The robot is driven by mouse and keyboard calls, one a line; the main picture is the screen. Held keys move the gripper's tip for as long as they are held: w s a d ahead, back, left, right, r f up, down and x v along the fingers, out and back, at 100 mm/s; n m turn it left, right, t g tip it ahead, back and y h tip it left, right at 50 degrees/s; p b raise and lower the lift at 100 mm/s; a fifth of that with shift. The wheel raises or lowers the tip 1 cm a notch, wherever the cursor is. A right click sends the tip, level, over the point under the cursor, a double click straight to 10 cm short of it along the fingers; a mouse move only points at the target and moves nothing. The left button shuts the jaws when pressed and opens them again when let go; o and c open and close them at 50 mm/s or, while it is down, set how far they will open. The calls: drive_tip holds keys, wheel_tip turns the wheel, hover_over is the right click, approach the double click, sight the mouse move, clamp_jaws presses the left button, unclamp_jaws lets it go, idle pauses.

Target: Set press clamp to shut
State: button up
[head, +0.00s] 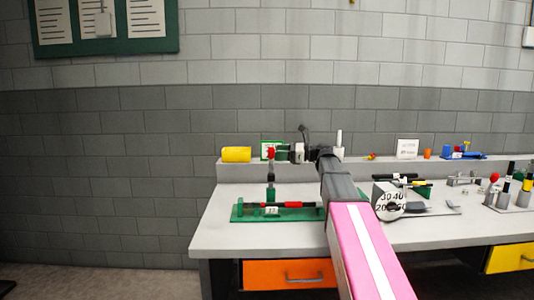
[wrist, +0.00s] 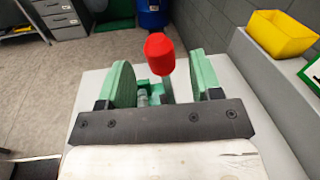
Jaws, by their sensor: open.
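The press clamp seems to be the fixture on a green base plate (head: 242,213) at the bench's left front. A dark upright part rises from it to a red knob (head: 271,153). A red and black bar (head: 298,205) lies level along the plate. In the wrist view the red knob (wrist: 159,54) tops a thin grey rod, between and beyond the two green finger pads. My gripper (wrist: 161,80) is open, with a visible gap on both sides of the knob. In the head view my gripper (head: 277,153) is at knob height; the clamp's lower part is largely hidden in the wrist view.
A yellow bin (head: 236,154) stands on the raised back ledge (head: 228,170). Right of my arm are a round dial with numbers (head: 390,201) and several metal fixtures (head: 462,178). The grey bench top (head: 222,238) is bare at its front left. An orange drawer (head: 290,274) is below.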

sight(273, 153)
drive_tip(key=a, duration=0.3)
drive_tip(key=w+a, duration=0.1)
drive_tip(key=a, duration=0.1)
drive_tip(key=shift+a, duration=0.35)
drive_tip(key=shift+s, duration=0.1)
clamp_jaws()
drive_tip(key=shift+s+f+n, duration=0.15)
drive_tip(key=shift+s+n, duration=0.15)
drive_tip(key=shift+s, duration=0.3)
drive_tip(key=s+f+n, duration=0.5)
drive_tip(key=s+f+n+g+y, duration=0.1)
drive_tip(key=s+f+n, duration=0.4)
drive_tip(key=f, duration=0.1)
drive_tip(key=s+f+n+g+y, duration=0.1)
drive_tip(key=s+f+n, duration=0.4)
drive_tip(key=shift+f+n, duration=0.25)
drive_tip(key=shift+n, duration=0.05)
drive_tip(key=shift+f+n, duration=0.8)
drive_tip(key=shift+f, duration=0.2)
